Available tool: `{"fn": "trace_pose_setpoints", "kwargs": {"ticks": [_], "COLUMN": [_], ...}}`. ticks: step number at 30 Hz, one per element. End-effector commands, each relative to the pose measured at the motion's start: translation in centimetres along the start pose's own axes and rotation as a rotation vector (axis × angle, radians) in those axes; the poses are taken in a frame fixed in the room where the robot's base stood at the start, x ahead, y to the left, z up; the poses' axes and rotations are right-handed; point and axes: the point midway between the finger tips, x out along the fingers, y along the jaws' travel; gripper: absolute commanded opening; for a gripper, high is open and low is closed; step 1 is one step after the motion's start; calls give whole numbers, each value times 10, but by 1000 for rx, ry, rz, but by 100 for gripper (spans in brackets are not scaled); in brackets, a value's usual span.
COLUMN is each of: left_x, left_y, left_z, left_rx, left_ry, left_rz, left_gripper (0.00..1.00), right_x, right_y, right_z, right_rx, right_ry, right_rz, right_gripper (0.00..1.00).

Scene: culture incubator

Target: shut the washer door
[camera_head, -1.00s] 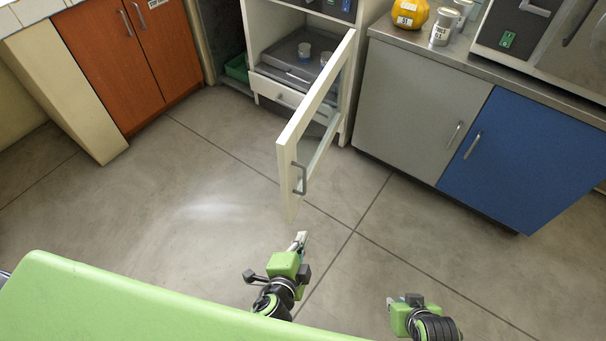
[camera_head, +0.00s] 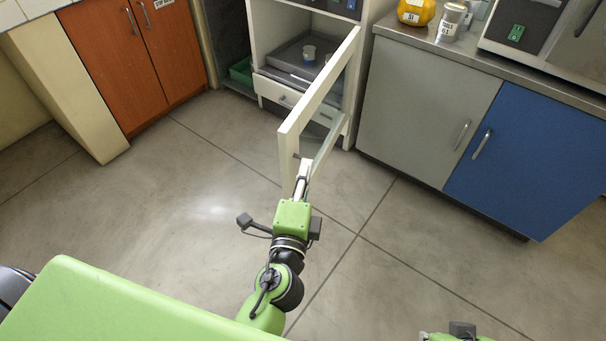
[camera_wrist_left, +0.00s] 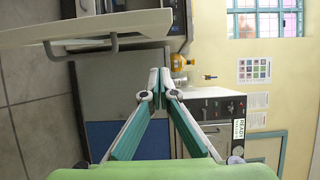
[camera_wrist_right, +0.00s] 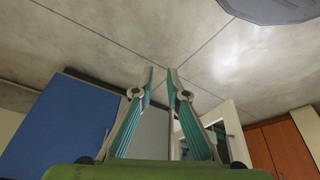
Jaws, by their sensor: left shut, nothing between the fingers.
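The washer door (camera_head: 318,90), a white frame with a glass pane, stands wide open. It juts from the white cabinet into the room. My left gripper (camera_head: 303,172) is at the door's free edge, overlapping its lower end and hiding most of the handle. In the left wrist view the door (camera_wrist_left: 100,27) and its grey bar handle (camera_wrist_left: 80,45) are at upper left, apart from the shut, empty fingertips (camera_wrist_left: 158,88). Whether the gripper touches the door elsewhere, I cannot tell. My right gripper's fingertips (camera_wrist_right: 161,82) show a narrow empty gap; the head view catches only its top edge.
Grey and blue cupboards (camera_head: 520,150) stand at right, orange cupboards (camera_head: 115,65) at left. The floor (camera_head: 200,210) around the door is clear.

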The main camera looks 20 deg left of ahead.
Motion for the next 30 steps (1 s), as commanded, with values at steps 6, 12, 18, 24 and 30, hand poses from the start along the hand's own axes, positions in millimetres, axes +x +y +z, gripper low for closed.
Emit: {"fn": "trace_pose_setpoints", "kwargs": {"ticks": [6, 12, 18, 24, 30], "left_x": [42, 66, 71, 72, 72], "left_y": [-4, -2, -1, 0, 0], "left_z": [0, 14, 34, 39, 39], "left_rx": [-1, 3, 0, -2, -2], "left_ry": [-1, -2, 0, 0, 0], "left_rz": [-3, 1, 0, 1, 1], "left_gripper": [0, 0, 0, 0, 0], "right_x": [-12, -19, -9, -4, -4], "right_y": [2, 2, 1, 1, 1], "right_z": [6, 4, 4, 4, 4], "right_rx": [1, 1, 1, 1, 1], "right_ry": [-40, -39, -44, -45, -45], "right_rz": [2, 2, 1, 1, 1], "right_gripper": [14, 14, 14, 14, 14]}}
